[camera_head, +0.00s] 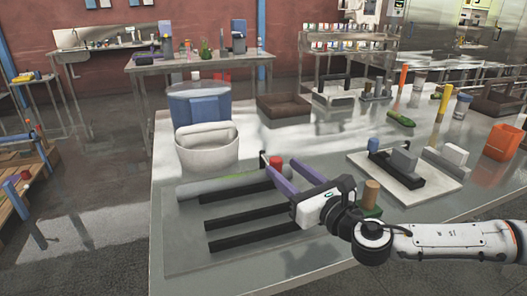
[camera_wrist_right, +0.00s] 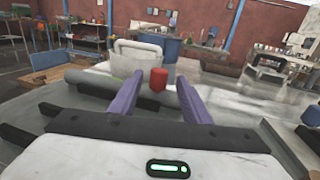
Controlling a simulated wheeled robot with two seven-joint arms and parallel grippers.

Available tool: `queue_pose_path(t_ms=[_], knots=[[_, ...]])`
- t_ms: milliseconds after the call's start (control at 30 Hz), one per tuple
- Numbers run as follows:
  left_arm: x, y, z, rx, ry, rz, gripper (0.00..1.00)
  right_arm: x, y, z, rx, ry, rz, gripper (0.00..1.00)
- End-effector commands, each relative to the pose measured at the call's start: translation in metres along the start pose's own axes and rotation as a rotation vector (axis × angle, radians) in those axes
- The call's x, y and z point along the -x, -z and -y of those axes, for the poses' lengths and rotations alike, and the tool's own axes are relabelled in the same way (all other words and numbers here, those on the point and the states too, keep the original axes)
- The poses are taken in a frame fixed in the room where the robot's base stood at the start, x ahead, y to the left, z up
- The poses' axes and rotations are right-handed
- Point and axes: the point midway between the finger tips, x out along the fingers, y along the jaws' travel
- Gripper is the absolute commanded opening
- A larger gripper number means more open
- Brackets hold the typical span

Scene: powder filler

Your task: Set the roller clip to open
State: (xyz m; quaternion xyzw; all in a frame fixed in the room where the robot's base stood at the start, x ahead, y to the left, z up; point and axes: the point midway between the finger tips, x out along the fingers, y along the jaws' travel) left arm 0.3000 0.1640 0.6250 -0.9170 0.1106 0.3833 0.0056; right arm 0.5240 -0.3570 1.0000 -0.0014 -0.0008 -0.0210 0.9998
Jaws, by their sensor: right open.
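A small red block (camera_head: 275,162) stands at the right end of a long light grey tube (camera_head: 222,184); I take it to be the roller clip, but its setting cannot be read. In the right wrist view the red block (camera_wrist_right: 158,79) shows between the two purple fingertips, with a gap on each side. The grey tube (camera_wrist_right: 95,84) runs across behind the fingers there. My right gripper (camera_head: 281,167) is open and empty, its fingers reaching toward the block. How far the tips are from it is unclear. My left gripper is not in view.
Several black bars (camera_head: 240,216) lie on the board in front of the tube. A white tub (camera_head: 206,150) and a blue container (camera_head: 199,105) stand behind it. A white plate with a black fixture (camera_head: 398,170) is to the right. An orange cup (camera_head: 503,143) stands far right.

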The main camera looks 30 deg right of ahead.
Motion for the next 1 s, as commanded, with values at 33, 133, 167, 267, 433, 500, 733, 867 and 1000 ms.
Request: queue_pose_path(t_ms=[33,133,167,267,433,500,733,867,1000], knots=[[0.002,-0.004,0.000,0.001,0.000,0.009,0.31,-0.008,-0.003,-0.001,-0.006,0.000,0.005,0.43],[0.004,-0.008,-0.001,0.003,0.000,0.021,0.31,-0.025,-0.004,0.000,-0.007,0.002,0.006,0.43],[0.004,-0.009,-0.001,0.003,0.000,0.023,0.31,-0.030,-0.003,0.000,-0.007,0.002,0.004,0.43],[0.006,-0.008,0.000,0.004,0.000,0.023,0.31,-0.047,-0.003,-0.001,-0.006,0.001,0.004,0.43],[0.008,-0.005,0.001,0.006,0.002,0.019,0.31,-0.072,-0.002,-0.001,-0.005,0.000,0.002,0.43],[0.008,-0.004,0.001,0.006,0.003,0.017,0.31,-0.079,-0.002,-0.001,-0.004,-0.001,0.002,0.43],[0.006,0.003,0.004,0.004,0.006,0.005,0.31,-0.087,0.000,-0.001,-0.003,-0.003,-0.001,0.43],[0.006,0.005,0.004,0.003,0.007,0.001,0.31,-0.087,0.000,-0.001,-0.003,-0.003,-0.001,0.43],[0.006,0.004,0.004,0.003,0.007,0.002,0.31,-0.087,0.000,-0.001,-0.003,-0.003,-0.001,0.30]])
